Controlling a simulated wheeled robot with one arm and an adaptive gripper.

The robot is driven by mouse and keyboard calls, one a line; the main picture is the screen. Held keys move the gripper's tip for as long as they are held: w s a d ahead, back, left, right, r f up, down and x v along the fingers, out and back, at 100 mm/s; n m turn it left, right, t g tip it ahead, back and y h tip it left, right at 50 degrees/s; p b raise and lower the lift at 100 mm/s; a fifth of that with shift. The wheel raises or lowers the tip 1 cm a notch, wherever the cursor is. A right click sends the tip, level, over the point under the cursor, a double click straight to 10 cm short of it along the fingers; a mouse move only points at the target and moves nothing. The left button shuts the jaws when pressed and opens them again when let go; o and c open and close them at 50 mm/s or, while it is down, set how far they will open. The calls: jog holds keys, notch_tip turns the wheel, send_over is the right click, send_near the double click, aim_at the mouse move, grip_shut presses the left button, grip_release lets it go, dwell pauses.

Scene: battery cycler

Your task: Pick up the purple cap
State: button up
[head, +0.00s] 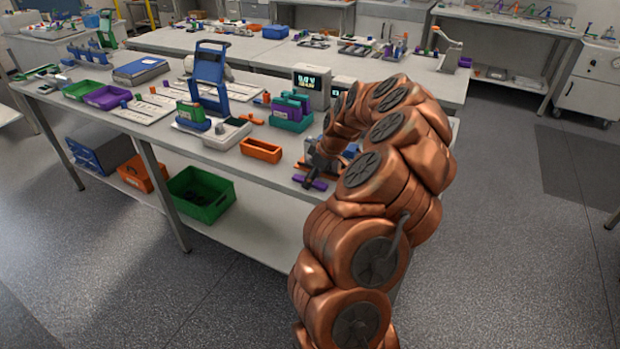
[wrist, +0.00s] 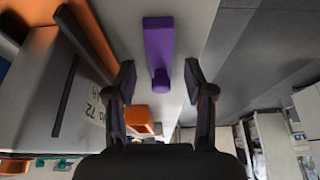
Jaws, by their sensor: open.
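A purple piece (wrist: 159,45), which looks like the purple cap, lies on the pale bench top in the wrist view. It is long and flat, with a rounded knob at its near end. My gripper (wrist: 159,78) is open, with one dark finger on each side of the knob and gaps on both sides. In the head view the purple piece (head: 310,183) shows at the front of the bench, just below my gripper (head: 314,173). My arm and gripper hide part of that spot.
An orange bin (head: 261,151) stands left of my gripper on the bench (head: 200,150). A teal holder with purple pieces (head: 290,115) and a display unit (head: 311,86) stand behind. In the wrist view a grey labelled box (wrist: 55,95) is close on the left.

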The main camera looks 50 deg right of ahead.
jog(key=c, duration=0.9)
jog(key=shift+c, duration=0.2)
